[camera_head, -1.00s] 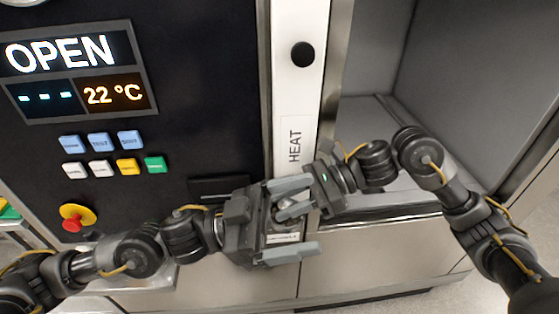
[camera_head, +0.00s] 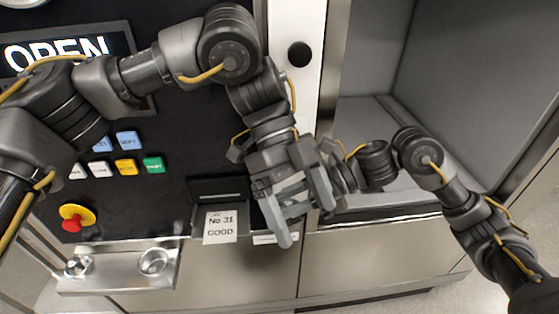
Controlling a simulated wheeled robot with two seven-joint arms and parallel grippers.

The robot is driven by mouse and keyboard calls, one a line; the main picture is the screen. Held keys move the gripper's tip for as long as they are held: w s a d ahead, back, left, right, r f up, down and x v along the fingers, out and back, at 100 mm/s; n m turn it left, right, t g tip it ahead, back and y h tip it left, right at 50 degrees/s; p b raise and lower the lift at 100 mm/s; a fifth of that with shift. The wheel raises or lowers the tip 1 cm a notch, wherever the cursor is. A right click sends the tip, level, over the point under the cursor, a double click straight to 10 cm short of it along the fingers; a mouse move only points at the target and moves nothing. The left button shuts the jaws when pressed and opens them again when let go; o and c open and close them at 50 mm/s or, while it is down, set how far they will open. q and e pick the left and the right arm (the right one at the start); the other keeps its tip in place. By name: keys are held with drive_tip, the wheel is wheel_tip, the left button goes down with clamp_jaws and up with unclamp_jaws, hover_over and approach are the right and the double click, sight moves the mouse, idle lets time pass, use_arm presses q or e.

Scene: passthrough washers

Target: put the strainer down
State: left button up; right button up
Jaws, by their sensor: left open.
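I cannot make out a strainer for certain in the head view. A steel shelf (camera_head: 115,284) at the lower left has a round metal ring or cup (camera_head: 155,262) and a smaller round metal part (camera_head: 78,266); I cannot tell whether either is the strainer.
A black control panel with coloured buttons (camera_head: 126,167) and a red-yellow stop knob (camera_head: 75,218) fills the left. A slip reading GOOD (camera_head: 220,227) hangs below a dark slot (camera_head: 217,188). An open grey chamber (camera_head: 455,80) is at the right.

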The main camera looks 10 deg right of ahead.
sight(284, 203)
use_arm(q)
drive_tip(key=w+a+r+n+t+h, duration=0.1)
drive_tip(key=w+a+r+n+t, duration=0.15)
drive_tip(key=w, duration=0.25)
drive_tip(key=w+a+r+n+t, duration=0.1)
drive_tip(key=w+r+n+t, duration=0.15)
drive_tip(key=w, duration=0.25)
use_arm(e)
drive_tip(key=shift+w+a, duration=0.1)
drive_tip(key=shift+a, duration=0.4)
drive_tip(key=shift+d, duration=0.65)
drive_tip(key=shift+a, duration=0.5)
use_arm(q)
drive_tip(key=f+y, duration=0.1)
drive_tip(key=f, duration=0.4)
drive_tip(key=d+f+n+t+y, duration=0.1)
drive_tip(key=f, duration=0.4)
drive_tip(key=s+d+f+t+y, duration=0.1)
drive_tip(key=f, duration=0.4)
drive_tip(key=shift+f, duration=0.35)
use_arm(e)
drive_tip(key=shift+d, duration=0.2)
